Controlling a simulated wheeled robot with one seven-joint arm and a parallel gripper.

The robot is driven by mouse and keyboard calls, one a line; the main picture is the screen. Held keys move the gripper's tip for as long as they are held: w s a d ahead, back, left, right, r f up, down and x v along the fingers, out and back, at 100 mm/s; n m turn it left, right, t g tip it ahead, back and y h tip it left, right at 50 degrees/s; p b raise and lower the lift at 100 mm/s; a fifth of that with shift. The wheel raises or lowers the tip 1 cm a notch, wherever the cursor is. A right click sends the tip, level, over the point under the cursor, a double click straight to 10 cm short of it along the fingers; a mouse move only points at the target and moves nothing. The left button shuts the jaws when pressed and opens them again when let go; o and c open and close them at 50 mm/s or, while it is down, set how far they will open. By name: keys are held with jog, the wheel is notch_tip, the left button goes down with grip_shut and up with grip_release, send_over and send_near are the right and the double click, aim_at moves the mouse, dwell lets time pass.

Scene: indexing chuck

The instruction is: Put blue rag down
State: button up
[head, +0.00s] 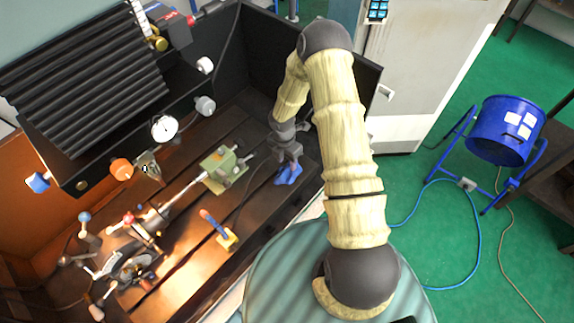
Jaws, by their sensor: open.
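The blue rag (289,174) is a small crumpled bundle on the dark slotted machine table (268,204), near its right side. My gripper (287,162) is directly above the rag, pointing down, with its jaws open. The rag's upper part is partly hidden by the gripper. I cannot tell whether the fingertips still touch the rag.
A green tailstock-like block (222,168) stands left of my gripper. A tool with a blue and red handle on a yellow base (219,230) is nearer. A chuck assembly (130,265) sits lower left. A dark wall closes the back; bare table lies between.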

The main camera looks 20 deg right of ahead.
notch_tip(320, 180, up, 9)
jog(key=b, duration=0.2)
jog(key=shift+w+a+b, duration=0.2)
jog(key=shift+w+b, duration=0.1)
jog(key=shift+w, duration=0.05)
jog(key=shift+r, duration=0.1)
jog(key=s+r+m+t, duration=0.3)
jog(key=s+r+m, duration=1.3)
jog(key=m, duration=0.9)
notch_tip(320, 180, up, 3)
jog(key=shift+s+d+f+y, duration=0.1)
jog(key=shift+s+d+y, duration=0.2)
jog(key=shift+s+d, duration=0.05)
jog(key=shift+f, duration=0.1)
